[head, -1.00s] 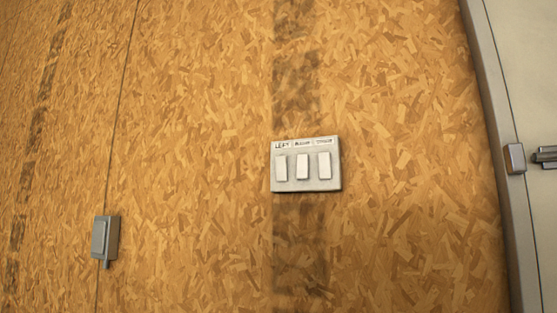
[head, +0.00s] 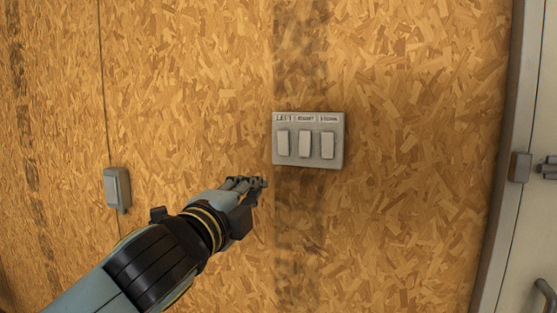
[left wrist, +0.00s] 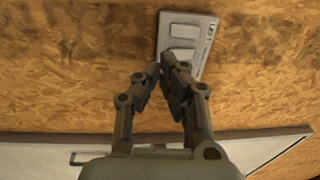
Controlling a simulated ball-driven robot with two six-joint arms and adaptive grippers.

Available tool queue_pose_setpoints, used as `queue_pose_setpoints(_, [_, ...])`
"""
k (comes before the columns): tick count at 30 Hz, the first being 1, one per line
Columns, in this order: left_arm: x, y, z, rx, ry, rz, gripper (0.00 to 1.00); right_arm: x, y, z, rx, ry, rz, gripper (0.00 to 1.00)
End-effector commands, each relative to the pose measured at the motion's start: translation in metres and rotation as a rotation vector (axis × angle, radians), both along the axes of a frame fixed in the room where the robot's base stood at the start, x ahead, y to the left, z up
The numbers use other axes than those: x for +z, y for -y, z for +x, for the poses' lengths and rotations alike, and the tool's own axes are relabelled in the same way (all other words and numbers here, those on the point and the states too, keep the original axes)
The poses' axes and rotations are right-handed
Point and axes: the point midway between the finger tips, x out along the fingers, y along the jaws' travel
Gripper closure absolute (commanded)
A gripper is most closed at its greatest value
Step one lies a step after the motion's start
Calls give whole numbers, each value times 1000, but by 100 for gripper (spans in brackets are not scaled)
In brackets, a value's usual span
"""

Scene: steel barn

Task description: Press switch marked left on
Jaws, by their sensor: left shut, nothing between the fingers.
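A grey switch plate (head: 308,162) with three pale rockers is fixed to the wooden wall. The rocker under the label "LEFT" (head: 283,143) is the leftmost one in the head view; the other two labels are hard to read. My left gripper (head: 262,183) is shut and empty, below and left of the plate in the head view. In the left wrist view the shut fingertips (left wrist: 168,66) overlap the near part of the switch plate (left wrist: 166,32); I cannot tell whether they touch it. My right gripper is in neither view.
A small grey box (head: 117,188) is mounted on the wall at left. A pale door (head: 530,230) with a grey frame and handle stands at the right. The chipboard wall around the plate is otherwise clear.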

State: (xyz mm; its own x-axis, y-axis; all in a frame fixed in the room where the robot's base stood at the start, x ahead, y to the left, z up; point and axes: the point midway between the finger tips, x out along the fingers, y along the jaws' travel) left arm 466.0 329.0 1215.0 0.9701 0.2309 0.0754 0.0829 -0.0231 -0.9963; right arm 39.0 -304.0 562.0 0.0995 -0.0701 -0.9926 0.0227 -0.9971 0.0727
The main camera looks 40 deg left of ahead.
Motion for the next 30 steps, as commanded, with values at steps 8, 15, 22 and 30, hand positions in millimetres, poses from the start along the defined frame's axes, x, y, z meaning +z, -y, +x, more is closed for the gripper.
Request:
queue_pose_setpoints(8, [53, 4, -13, 9, 71, 64, 100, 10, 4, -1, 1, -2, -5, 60])
queue_pose_setpoints(15, [52, 4, -12, 8, 71, 62, 100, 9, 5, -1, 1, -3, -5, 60])
queue_pose_setpoints(22, [57, -1, 9, 8, 72, 61, 100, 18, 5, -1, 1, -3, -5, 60])
queue_pose_setpoints(30, [68, -15, 65, 9, 72, 60, 100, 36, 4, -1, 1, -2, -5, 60])
